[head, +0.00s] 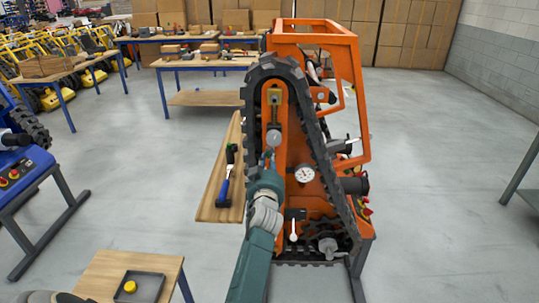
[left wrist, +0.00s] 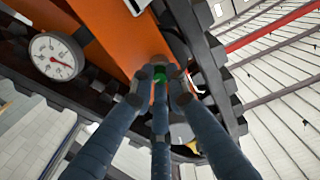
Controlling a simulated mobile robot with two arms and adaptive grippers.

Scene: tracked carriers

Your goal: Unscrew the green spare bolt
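The green bolt (left wrist: 159,73) shows as a small green patch between the fingertips in the left wrist view. It sits near the orange frame of the tracked carrier, inside the black track. In the head view I cannot make it out. My left gripper (head: 269,160) reaches up to the inner side of the raised track on the orange carrier (head: 313,40). In the left wrist view its three fingers (left wrist: 160,84) surround the green bolt closely. Whether they press on it is too small to tell. My right gripper is not in view.
A black track (head: 317,135) loops close around my left gripper. A pressure gauge (head: 304,174) and a white-tipped lever (head: 293,236) are close by. A blue-handled tool (head: 223,190) lies on a wooden board (head: 207,207) at left. A yellow knob (head: 130,286) sits in a grey tray (head: 150,287).

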